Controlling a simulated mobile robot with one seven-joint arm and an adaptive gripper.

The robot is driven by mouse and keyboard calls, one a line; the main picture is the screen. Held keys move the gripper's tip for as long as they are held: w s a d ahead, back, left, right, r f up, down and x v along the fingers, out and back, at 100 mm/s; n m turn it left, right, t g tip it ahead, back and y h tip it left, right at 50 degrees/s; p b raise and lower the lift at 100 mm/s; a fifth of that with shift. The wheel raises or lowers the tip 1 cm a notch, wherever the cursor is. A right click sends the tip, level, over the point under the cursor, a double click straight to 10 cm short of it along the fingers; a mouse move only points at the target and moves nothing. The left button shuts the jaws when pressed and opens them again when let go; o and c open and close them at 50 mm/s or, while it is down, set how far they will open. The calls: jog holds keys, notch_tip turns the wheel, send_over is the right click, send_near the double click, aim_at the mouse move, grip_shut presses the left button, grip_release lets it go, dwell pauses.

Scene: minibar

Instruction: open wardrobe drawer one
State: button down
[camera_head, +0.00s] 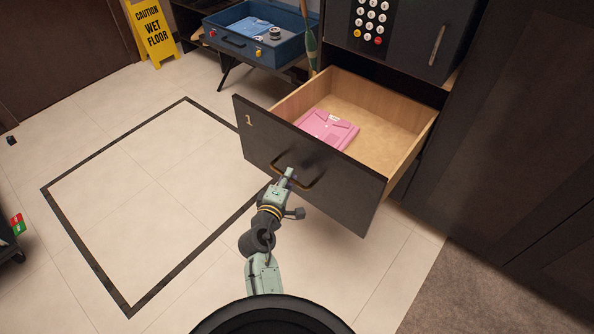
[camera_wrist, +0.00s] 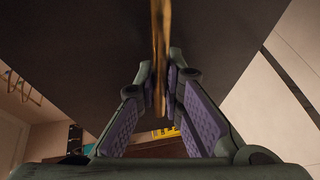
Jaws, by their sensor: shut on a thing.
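The wardrobe drawer (camera_head: 313,165) marked with a gold 1 is pulled well out of the dark cabinet in the head view. Its wooden inside shows, with a pink folded item (camera_head: 328,128) lying in it. A brass handle (camera_head: 310,180) is fixed on its dark front. My gripper (camera_head: 286,176) is at the left part of this handle. In the wrist view my gripper (camera_wrist: 164,95) has its purple-padded fingers on both sides of the brass bar (camera_wrist: 157,45), shut on it. The dark drawer front fills much of that view.
A safe (camera_head: 420,35) with a keypad (camera_head: 371,18) sits above the drawer. An open blue case (camera_head: 255,45) rests on a stand at the back. A yellow wet floor sign (camera_head: 153,32) stands at the back left. The tiled floor (camera_head: 150,190) left of the drawer is clear.

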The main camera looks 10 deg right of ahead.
jog(key=shift+s+a, duration=0.45)
jog(key=shift+a, duration=0.2)
jog(key=c, duration=1.7)
grip_release()
